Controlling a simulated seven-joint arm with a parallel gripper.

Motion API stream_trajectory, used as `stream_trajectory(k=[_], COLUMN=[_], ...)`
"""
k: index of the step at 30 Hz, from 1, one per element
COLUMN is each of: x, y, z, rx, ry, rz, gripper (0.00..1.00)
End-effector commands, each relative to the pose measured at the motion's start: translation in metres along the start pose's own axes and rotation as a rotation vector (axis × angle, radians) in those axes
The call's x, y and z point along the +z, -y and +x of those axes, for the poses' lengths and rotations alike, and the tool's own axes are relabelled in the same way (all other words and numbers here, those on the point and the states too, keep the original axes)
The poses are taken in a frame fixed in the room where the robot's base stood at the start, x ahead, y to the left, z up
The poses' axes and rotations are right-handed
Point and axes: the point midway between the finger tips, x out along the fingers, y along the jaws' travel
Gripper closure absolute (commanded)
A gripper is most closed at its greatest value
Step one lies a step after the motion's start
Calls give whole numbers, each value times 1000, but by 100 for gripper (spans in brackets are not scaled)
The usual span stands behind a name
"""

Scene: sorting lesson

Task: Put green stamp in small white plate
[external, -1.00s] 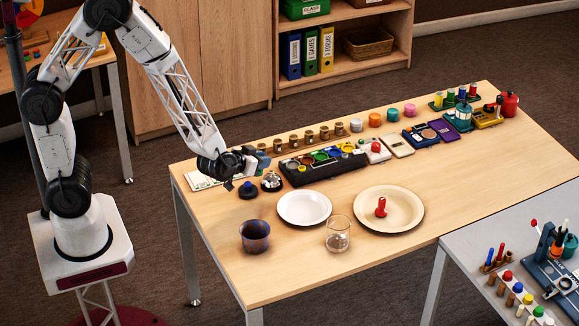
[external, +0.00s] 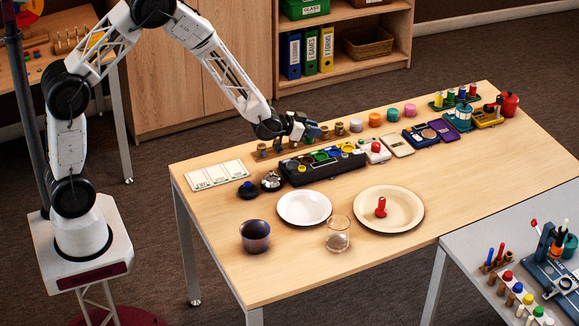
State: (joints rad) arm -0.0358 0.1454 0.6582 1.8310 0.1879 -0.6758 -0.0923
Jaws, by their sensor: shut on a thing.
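The small white plate (external: 304,219) lies empty near the table's front left. My gripper (external: 308,137) is at the back of the table, low over the row of small brown stamps, behind the black tray. It is shut on a small dark greenish thing (external: 314,130), which looks like the green stamp; the fingers hide much of it. I cannot tell whether it is clear of the row. A red stamp (external: 381,207) stands in the larger cream plate (external: 408,222).
The black tray (external: 297,178) with coloured round pads lies between my gripper and the white plate. A bell (external: 271,182), a dark blue cup (external: 255,236) and a clear glass (external: 338,236) stand around the plate. Several coloured jars stand behind on the right.

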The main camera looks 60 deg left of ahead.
Motion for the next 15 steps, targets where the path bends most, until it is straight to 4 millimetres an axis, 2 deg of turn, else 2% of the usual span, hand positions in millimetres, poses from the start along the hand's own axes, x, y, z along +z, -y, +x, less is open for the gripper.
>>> stream_trajectory(k=[6,15], x=[-2,0], y=[4,-2], z=[37,62], rx=[96,181], ry=[-1,-2], rz=[41,76], gripper=[97,97])
